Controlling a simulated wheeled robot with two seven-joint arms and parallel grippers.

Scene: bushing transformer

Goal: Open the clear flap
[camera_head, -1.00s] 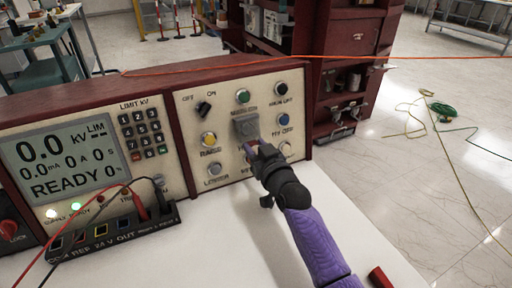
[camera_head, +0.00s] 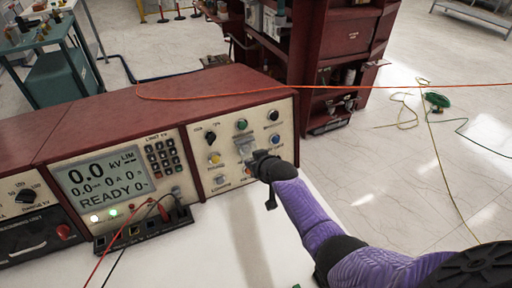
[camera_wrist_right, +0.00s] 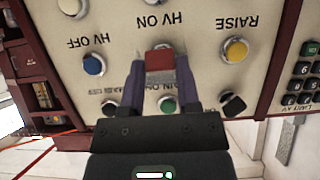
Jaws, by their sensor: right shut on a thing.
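The clear flap (camera_head: 244,143) is a greyish see-through cover on the cream control panel, in the middle of a group of knobs and buttons. My right gripper (camera_head: 252,160) reaches the panel at the flap's lower edge, and its fingers hide part of it. In the right wrist view the panel appears upside down. There the fingers of my right gripper (camera_wrist_right: 160,68) stand on either side of a red square part with a pale lower edge, below the HV ON label, and are shut on the flap. How far the flap is tilted is hard to tell. My left gripper is out of view.
Buttons and knobs surround the flap, with a yellow button (camera_wrist_right: 235,50) and a blue button (camera_wrist_right: 94,65) close by. A display (camera_head: 103,176) and red and black leads are to the left. The white tabletop (camera_head: 235,245) in front is mostly clear.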

